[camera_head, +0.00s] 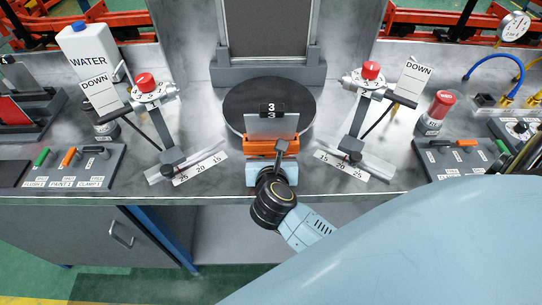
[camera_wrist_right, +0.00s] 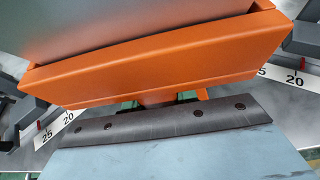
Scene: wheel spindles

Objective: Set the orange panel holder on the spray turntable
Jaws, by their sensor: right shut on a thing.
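The orange panel holder (camera_head: 272,145) is in front of the spray turntable (camera_head: 240,92) in the head view, overlapping its front edge. A grey panel with a black tag marked 3 (camera_head: 272,109) stands in the holder. My right gripper (camera_head: 270,168) is shut on the holder from the front. In the right wrist view the holder (camera_wrist_right: 160,62) fills the upper part, just beyond the gripper's front edge (camera_wrist_right: 150,122). The fingertips are mostly hidden under the holder. I cannot tell whether the holder touches the turntable. My left gripper is not in view.
Two spray stands with red knobs (camera_head: 145,82) (camera_head: 370,71) flank the turntable, with scales (camera_head: 200,167) (camera_head: 345,163) near the bench front. A grey upright panel (camera_head: 268,30) stands behind the turntable. Lever boxes (camera_head: 75,166) (camera_head: 460,158) sit at both sides.

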